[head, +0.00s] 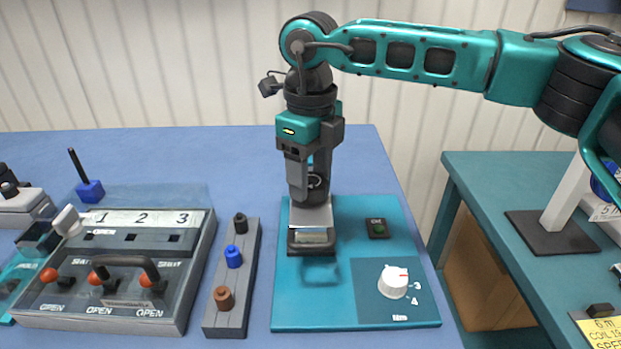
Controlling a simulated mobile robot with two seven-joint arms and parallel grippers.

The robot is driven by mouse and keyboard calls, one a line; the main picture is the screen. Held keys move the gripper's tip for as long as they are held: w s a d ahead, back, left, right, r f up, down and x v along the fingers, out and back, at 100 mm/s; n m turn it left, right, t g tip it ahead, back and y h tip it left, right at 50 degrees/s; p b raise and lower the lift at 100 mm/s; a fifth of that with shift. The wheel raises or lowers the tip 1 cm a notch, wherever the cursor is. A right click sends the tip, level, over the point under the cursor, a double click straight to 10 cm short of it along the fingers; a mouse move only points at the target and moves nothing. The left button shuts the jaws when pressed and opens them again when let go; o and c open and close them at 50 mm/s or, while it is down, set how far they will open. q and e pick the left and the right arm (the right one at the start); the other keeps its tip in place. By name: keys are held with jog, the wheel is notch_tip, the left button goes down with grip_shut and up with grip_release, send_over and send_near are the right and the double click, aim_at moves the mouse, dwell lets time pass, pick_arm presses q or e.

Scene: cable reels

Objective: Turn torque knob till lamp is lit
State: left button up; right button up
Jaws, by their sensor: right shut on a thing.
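My right gripper (313,190) points down over the panel's left part, apart from the knob. It is shut on a dark, mostly hidden thing (316,181), above a tester with a small display (311,238). The display is unreadable. My left gripper is not in view.
Left of the panel stand a grey strip (226,322) with black, blue and brown pegs and a numbered box (190,318) with red-knobbed levers. A blue block with a black rod (89,188) stands behind. A second teal table (475,180) is at right, across a gap.

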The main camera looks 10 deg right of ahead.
jog(key=m+b, duration=0.1)
jog(key=m, duration=0.2)
jog(key=shift+m, duration=0.3)
jog(key=shift+m+b, duration=0.6)
jog(key=shift+m, duration=0.8)
jog(key=shift+r, duration=0.1)
jog(key=o, duration=1.1)
jog(key=shift+c, duration=0.2)
notch_tip(320, 180, up, 13)
jog(key=shift+p, duration=0.35)
